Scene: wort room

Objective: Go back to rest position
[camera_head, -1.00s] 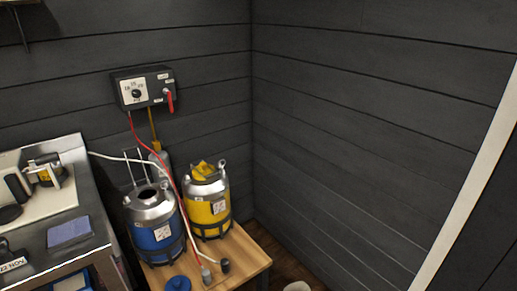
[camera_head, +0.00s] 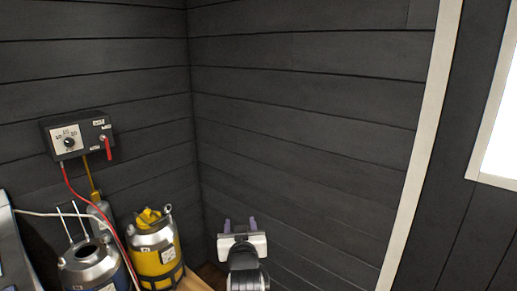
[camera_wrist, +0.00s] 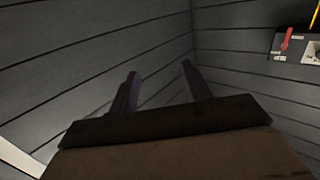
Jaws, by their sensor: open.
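My gripper (camera_head: 240,226) shows at the bottom middle of the head view, in front of the dark wall corner and to the right of the yellow keg. Its two purple-grey fingers stand apart with nothing between them. In the wrist view the two fingers (camera_wrist: 158,84) are also apart and empty, pointing toward the dark plank walls. No object is in contact with the fingers.
A yellow keg (camera_head: 156,262) and a blue keg (camera_head: 108,277) stand on a wooden table (camera_head: 194,284) at lower left. A control box (camera_head: 75,136) with a red lever hangs above; it also shows in the wrist view (camera_wrist: 291,56). The right wall is bare up to a white trim (camera_head: 421,150).

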